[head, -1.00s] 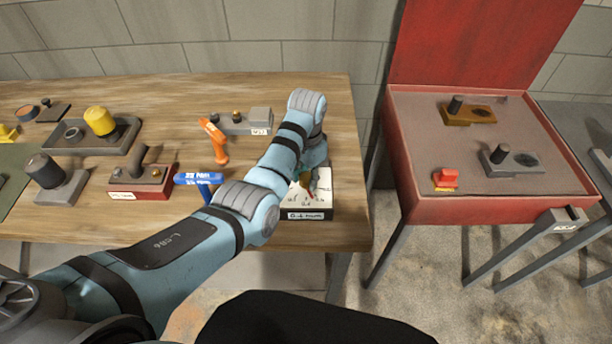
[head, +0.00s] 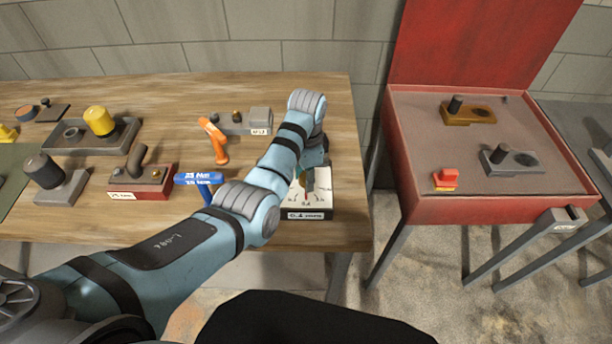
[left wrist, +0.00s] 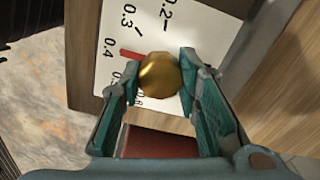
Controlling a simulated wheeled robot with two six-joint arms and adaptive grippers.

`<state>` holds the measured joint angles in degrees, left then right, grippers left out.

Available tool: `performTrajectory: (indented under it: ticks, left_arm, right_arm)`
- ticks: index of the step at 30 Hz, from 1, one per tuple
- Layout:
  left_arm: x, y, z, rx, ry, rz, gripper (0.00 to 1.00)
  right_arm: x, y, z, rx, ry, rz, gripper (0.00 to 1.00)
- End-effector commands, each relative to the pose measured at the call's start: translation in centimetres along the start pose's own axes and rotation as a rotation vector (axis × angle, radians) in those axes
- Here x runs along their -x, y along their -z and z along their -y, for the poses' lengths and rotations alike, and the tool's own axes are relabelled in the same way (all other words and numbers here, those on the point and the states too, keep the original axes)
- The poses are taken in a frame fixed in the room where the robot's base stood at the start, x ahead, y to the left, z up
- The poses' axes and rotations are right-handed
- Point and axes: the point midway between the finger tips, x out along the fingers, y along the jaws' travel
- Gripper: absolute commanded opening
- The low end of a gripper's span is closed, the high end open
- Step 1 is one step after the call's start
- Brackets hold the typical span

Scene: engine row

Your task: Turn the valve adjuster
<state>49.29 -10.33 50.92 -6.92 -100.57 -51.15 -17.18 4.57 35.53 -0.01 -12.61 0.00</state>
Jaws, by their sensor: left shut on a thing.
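The valve adjuster is a box with a white dial face (head: 322,188) at the table's front right edge, with a label on its front. In the left wrist view, its white face (left wrist: 185,35) carries printed numbers from 0.2 to about 0.6. A round brass knob (left wrist: 160,74) sits on it, with a red pointer (left wrist: 130,54) lying close to the 0.4 mark. My left gripper (left wrist: 160,78) has its fingers on either side of the knob and is shut on it. In the head view my left gripper (head: 312,170) is partly hidden by its arm. My right gripper is not in view.
A blue-handled tool (head: 200,179) and an orange tool (head: 215,140) stand left of my arm. A red-based block (head: 140,186) and a grey tray (head: 70,148) are further left. A red case (head: 420,212) stands right, across a gap.

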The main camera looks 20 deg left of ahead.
Motion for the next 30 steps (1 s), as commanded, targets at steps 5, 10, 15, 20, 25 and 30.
performTrajectory:
  ticks: [5, 10, 15, 20, 25, 30]
  left_arm:
    - [0.0, 0.2, -0.1, -0.001, -0.002, -0.005, 0.02]
    - [0.0, 0.1, -0.1, 0.0, -0.002, -0.003, 0.5]
    - [0.0, 0.0, -0.1, 0.001, -0.002, -0.002, 0.5]
    - [0.7, 0.1, 0.0, 0.002, 0.001, -0.003, 0.5]
    - [4.2, 0.2, 0.1, 0.001, 0.002, -0.004, 0.5]
    - [7.0, 0.3, 0.0, 0.0, -0.001, -0.002, 0.5]
  right_arm:
    - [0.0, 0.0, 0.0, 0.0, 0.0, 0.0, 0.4]
    - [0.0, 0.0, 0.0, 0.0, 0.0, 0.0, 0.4]
    - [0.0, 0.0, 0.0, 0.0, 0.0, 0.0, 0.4]
    - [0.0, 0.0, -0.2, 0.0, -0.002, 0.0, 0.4]
    - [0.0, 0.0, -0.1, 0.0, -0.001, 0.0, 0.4]
    - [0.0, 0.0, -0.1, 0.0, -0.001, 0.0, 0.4]
